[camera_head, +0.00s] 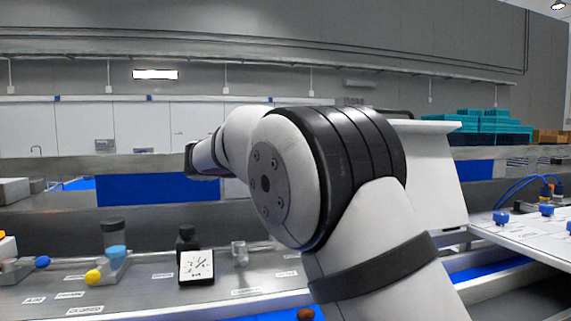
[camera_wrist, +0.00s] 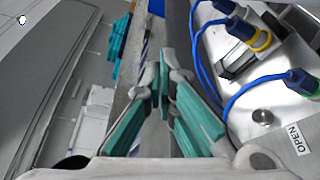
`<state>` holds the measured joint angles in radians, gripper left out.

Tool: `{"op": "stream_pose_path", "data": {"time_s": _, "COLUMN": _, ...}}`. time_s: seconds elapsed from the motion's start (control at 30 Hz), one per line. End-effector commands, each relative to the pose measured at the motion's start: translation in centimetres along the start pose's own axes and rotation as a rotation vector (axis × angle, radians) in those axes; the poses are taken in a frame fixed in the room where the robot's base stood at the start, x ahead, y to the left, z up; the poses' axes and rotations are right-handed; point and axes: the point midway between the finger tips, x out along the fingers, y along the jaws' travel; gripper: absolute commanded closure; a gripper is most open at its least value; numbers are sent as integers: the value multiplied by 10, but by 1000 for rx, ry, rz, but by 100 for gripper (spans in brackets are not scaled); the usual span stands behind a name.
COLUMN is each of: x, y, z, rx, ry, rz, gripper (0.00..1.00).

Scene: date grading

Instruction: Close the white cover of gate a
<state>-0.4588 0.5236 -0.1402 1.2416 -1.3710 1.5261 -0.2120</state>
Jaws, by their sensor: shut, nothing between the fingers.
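No part in either view can be surely told as the white cover of gate a. In the head view a large white housing (camera_head: 432,160) stands behind my arm, partly hidden by it. In the wrist view my gripper (camera_wrist: 167,82), with teal finger pads, is shut and empty. It is to the left of a metal panel (camera_wrist: 240,125) with a round metal knob (camera_wrist: 262,116) and an "OPEN" label (camera_wrist: 298,139). In the head view my gripper is hidden behind my arm.
Blue cables with plugs (camera_wrist: 240,27) run over the panel close to my gripper's right. A white labelled board (camera_head: 525,235) with blue knobs is at the right. Teal crates (camera_head: 490,127) are behind.

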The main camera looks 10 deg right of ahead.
Motion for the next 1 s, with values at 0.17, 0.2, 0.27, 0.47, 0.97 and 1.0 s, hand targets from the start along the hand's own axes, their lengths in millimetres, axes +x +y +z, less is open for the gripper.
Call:
{"op": "stream_pose_path", "data": {"time_s": 0.17, "x": 11, "y": 2, "z": 16, "rx": -1, "ry": 2, "rz": 1, "gripper": 100}}
{"op": "stream_pose_path", "data": {"time_s": 0.2, "x": 9, "y": 2, "z": 22, "rx": 0, "ry": 2, "rz": 1, "gripper": 100}}
{"op": "stream_pose_path", "data": {"time_s": 0.27, "x": 7, "y": 2, "z": 28, "rx": 0, "ry": 1, "rz": 0, "gripper": 100}}
{"op": "stream_pose_path", "data": {"time_s": 0.47, "x": 3, "y": 0, "z": 38, "rx": -1, "ry": 0, "rz": 0, "gripper": 100}}
{"op": "stream_pose_path", "data": {"time_s": 0.97, "x": 2, "y": 1, "z": 40, "rx": 13, "ry": 0, "rz": 5, "gripper": 100}}
{"op": "stream_pose_path", "data": {"time_s": 1.0, "x": 2, "y": 1, "z": 41, "rx": 20, "ry": 0, "rz": 8, "gripper": 100}}
